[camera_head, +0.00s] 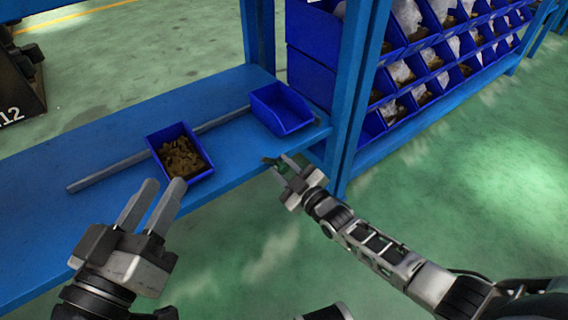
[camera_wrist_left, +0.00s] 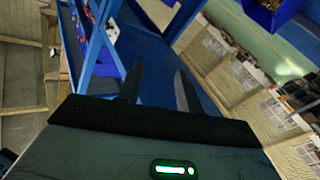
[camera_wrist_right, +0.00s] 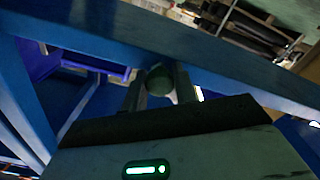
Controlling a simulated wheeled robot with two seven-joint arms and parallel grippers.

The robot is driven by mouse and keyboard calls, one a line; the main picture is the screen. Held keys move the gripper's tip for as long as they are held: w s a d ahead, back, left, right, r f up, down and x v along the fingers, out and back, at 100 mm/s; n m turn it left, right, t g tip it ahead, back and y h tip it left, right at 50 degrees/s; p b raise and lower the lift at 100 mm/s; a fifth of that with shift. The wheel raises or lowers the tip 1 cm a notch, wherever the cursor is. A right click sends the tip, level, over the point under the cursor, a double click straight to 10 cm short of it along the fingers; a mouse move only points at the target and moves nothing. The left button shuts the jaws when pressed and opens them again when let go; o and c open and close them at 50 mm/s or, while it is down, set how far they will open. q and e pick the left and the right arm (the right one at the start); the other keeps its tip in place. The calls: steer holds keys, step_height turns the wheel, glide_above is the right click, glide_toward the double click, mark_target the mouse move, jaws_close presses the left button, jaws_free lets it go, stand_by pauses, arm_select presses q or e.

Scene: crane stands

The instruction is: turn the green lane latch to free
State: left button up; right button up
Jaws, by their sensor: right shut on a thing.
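The green lane latch (camera_head: 270,161) is a small dark green piece at the front edge of the blue shelf, below the empty blue bin. In the right wrist view a dark green rounded knob (camera_wrist_right: 159,80) sits between the fingers. My right gripper (camera_head: 285,167) is shut on this latch; its fingers hide part of it. Which way the latch is turned cannot be told. My left gripper (camera_head: 149,202) is open and empty, in front of the shelf's near edge. Its parted fingers also show in the left wrist view (camera_wrist_left: 158,85).
A blue bin of brown pieces (camera_head: 158,139) and an empty blue bin (camera_head: 284,125) stand on the blue shelf (camera_head: 100,140). A grey rail (camera_head: 105,175) lies along it. A blue post (camera_head: 357,95) rises just beyond the right gripper. The green floor at right is clear.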

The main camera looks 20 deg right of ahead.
steer(key=n, duration=0.2)
steer(key=shift+n, duration=0.4)
steer(key=shift+f+n+p, duration=0.1)
steer(key=shift+n+p, duration=0.25)
steer(key=shift+n, duration=0.75)
arm_select(q)
steer(key=shift+s+d+f+n+g, duration=0.2)
steer(key=shift+s+f+n+g, duration=0.35)
steer(key=shift+f, duration=0.25)
arm_select(e)
steer(key=shift+n, duration=0.9)
arm_select(q)
steer(key=shift+s+f+y, duration=0.1)
steer(key=shift+f+y, duration=0.05)
steer(key=shift+y, duration=0.15)
arm_select(e)
steer(key=o, duration=1)
steer(key=shift+s, duration=0.1)
